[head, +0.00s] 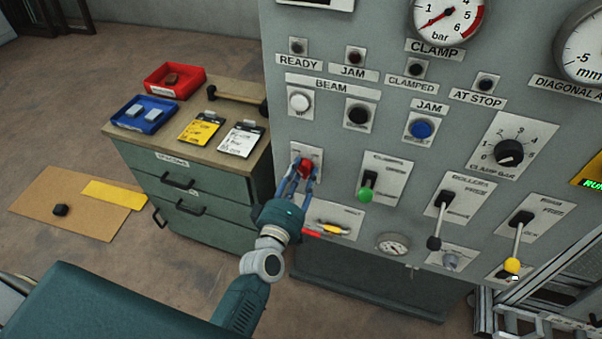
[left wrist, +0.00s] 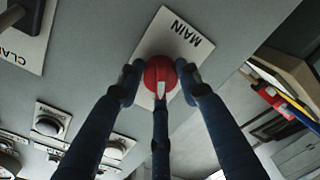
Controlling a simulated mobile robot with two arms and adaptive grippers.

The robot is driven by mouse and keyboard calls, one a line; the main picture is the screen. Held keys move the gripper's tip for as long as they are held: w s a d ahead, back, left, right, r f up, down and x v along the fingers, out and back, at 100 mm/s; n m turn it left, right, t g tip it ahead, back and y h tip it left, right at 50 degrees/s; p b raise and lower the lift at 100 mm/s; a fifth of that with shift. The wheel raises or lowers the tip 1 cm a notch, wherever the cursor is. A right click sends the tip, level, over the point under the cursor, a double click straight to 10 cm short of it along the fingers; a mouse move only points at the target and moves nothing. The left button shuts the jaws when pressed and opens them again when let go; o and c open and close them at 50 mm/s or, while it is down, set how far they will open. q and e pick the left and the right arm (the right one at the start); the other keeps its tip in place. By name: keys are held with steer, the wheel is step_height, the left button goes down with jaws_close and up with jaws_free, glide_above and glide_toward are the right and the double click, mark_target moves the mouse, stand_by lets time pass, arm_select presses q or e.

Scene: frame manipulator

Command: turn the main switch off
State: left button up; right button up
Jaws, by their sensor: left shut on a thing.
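The main switch is a red rotary knob (head: 305,168) on a light plate on the left side of the grey control panel. In the left wrist view the red knob (left wrist: 160,78) sits on the plate marked MAIN (left wrist: 188,40). My left gripper (head: 300,178) is at the knob, with its blue fingers around it. In the left wrist view one fingertip is on each side of the knob and a third finger lies below it. The gripper is shut on the knob. A pale mark shows on the knob's lower face. My right gripper is not in view.
A lever with a green knob (head: 365,195) stands right of the switch; black (head: 434,242) and yellow (head: 512,265) levers are farther right. BEAM buttons (head: 299,101) sit above. A green cabinet (head: 190,160) with trays and cards stands left.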

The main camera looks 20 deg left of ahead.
arm_select(q)
steer(key=shift+s+d+f, duration=0.15)
steer(key=shift+d+f, duration=0.15)
steer(key=shift+f, duration=0.15)
steer(key=o, duration=1.1)
steer(key=shift+o, duration=0.3)
steer(key=shift+r, duration=0.15)
steer(key=shift+r, duration=0.1)
steer(key=s, duration=1.1)
steer(key=shift+s+r, duration=0.2)
steer(key=shift+s, duration=0.2)
